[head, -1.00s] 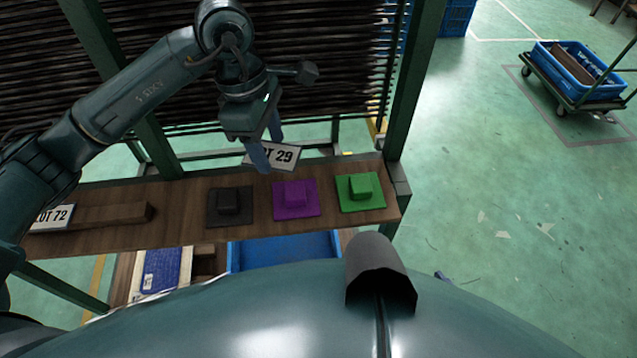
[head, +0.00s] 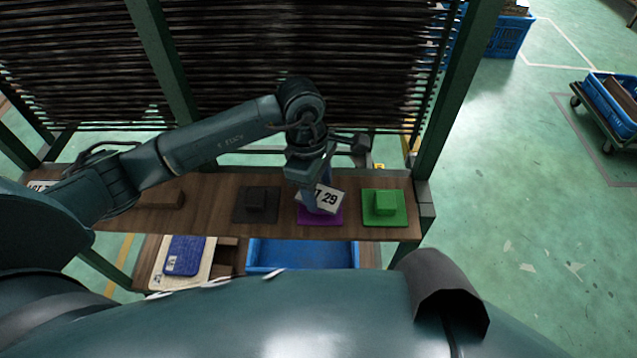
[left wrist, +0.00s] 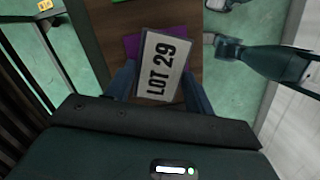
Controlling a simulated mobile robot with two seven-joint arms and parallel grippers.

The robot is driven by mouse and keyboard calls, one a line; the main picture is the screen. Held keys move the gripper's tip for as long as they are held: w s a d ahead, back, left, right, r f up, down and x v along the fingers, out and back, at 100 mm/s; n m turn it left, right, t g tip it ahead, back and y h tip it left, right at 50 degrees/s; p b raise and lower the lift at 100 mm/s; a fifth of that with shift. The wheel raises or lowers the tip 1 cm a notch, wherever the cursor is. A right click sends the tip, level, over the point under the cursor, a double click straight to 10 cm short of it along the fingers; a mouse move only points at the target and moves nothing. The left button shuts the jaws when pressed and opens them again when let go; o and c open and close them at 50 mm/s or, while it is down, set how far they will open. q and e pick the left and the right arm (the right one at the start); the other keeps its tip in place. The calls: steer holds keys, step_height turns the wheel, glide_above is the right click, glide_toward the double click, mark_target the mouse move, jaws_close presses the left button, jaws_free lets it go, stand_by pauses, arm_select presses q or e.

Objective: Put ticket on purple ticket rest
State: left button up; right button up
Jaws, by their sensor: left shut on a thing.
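The white ticket (head: 328,199) reads "29" in the head view and "LOT 29" in the left wrist view (left wrist: 162,66). My left gripper (head: 311,201) is shut on it. The purple ticket rest (head: 322,221) lies on the wooden shelf, directly below the ticket, which covers most of it. A purple edge also shows beside the ticket in the left wrist view (left wrist: 131,45). I cannot tell whether the ticket touches the rest.
A black rest (head: 243,213) lies to the left and a green rest (head: 370,217) to the right on the same wooden shelf (head: 215,205). Another ticket (head: 40,185) is at the far left. A blue bin (head: 300,266) sits below the shelf.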

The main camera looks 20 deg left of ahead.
arm_select(q)
steer(key=shift+f, duration=0.35)
steer(key=o, duration=0.9)
arm_select(e)
steer(key=shift+s+a+f, duration=0.15)
steer(key=shift+s+a, duration=0.05)
steer(key=shift+a, duration=0.05)
arm_select(q)
steer(key=shift+o, duration=0.2)
steer(key=shift+r, duration=0.3)
steer(key=r, duration=0.3)
steer(key=r+b, duration=0.1)
steer(key=shift+w+a+r, duration=0.15)
steer(key=shift+a+r, duration=0.05)
steer(key=shift+a, duration=0.15)
step_height(320, 180, up, 7)
steer(key=a+b, duration=0.1)
steer(key=shift+r, duration=0.15)
arm_select(e)
steer(key=shift+w+a+y, duration=0.2)
steer(key=shift+w+y, duration=0.1)
